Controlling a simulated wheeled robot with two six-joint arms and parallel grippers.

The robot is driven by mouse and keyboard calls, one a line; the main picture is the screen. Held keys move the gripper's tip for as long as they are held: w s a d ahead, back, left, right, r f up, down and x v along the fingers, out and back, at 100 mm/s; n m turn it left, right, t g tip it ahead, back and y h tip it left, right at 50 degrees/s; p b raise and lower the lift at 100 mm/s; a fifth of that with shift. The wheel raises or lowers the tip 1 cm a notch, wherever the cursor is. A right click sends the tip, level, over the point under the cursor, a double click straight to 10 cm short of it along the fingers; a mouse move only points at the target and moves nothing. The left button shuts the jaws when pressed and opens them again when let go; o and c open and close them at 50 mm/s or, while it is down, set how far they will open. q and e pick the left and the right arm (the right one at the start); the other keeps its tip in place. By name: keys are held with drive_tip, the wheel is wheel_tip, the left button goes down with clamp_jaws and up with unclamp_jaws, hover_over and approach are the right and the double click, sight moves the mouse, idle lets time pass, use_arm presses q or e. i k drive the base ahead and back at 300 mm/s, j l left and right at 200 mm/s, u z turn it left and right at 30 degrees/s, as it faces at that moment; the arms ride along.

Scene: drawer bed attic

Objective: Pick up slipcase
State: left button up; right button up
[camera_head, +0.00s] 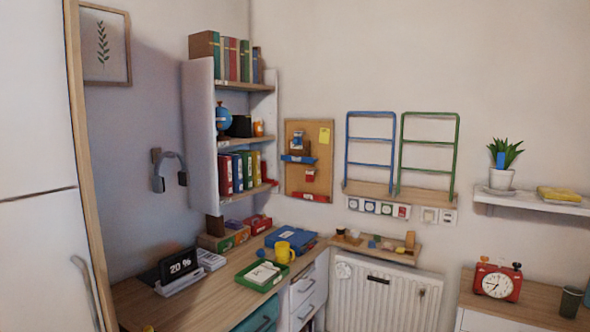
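A brown box that looks like the slipcase (204,45) stands upright at the left end of the top shelf, on the tall white bookshelf (200,110). Several upright books (236,60) in green, red and grey stand directly beside it on the right. I cannot tell whether they touch it or sit in it. Neither of my grippers shows in the head view.
Below is a wooden desk (190,310) with a yellow mug (284,252), a green tray (240,279), blue box (290,238) and clock display (178,266). Headphones (169,172) hang on the left wall. A white cabinet (35,160) fills the left edge.

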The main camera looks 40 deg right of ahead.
sight(241, 127)
drive_tip(key=z, duration=1.1)
